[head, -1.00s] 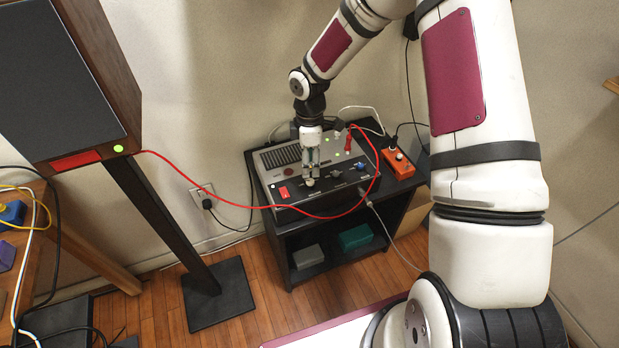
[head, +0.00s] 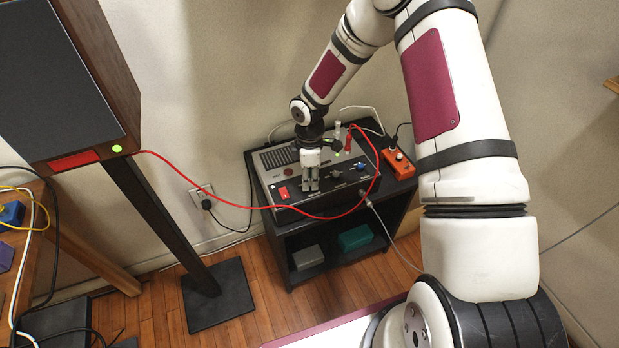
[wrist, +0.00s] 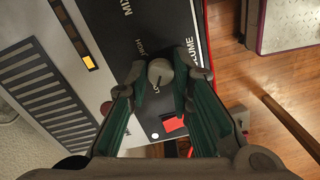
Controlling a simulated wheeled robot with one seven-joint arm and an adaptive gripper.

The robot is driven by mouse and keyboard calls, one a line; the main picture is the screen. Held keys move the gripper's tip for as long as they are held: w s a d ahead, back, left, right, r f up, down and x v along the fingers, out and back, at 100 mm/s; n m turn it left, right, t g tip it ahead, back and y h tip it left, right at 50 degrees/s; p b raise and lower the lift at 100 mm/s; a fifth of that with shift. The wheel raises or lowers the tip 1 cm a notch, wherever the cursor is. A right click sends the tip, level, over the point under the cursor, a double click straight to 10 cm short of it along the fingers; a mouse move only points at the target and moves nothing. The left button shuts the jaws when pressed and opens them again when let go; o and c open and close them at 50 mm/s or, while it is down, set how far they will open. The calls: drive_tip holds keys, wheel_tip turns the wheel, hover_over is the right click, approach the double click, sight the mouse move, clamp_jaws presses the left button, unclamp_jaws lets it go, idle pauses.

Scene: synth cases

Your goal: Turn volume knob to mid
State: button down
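The volume knob (wrist: 160,72) is a small grey round knob on the dark panel of a grey audio unit (head: 267,163). In the wrist view, the words VOLUME, HIGH and LOW are printed near it. My gripper (wrist: 160,80) points down at the panel with one green-padded fingertip on each side of the knob. Narrow gaps seem to show beside the knob, so the fingers look open around it. In the head view my gripper (head: 310,186) is low over the front left of the panel, and its fingers hide the knob.
A red switch (head: 284,193) lies left of my gripper, and other knobs, one blue (head: 361,167), lie right. A red cable (head: 250,207) loops across the unit's front. An orange box (head: 398,163) stands at the right. A speaker (head: 62,75) on a stand is at the left.

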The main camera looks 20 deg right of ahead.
drive_tip(key=shift+m, duration=0.3)
drive_tip(key=m+b, duration=0.1)
drive_tip(key=m, duration=0.4)
drive_tip(key=shift+m, duration=0.3)
drive_tip(key=m, duration=0.5)
drive_tip(key=shift+d+b, duration=0.1)
drive_tip(key=shift+b, duration=0.2)
drive_tip(key=shift+m, duration=0.4)
drive_tip(key=c, duration=1.4)
unclamp_jaws()
drive_tip(key=r, duration=1.2)
drive_tip(key=shift+w+d, duration=0.1)
drive_tip(key=shift+d, duration=0.1)
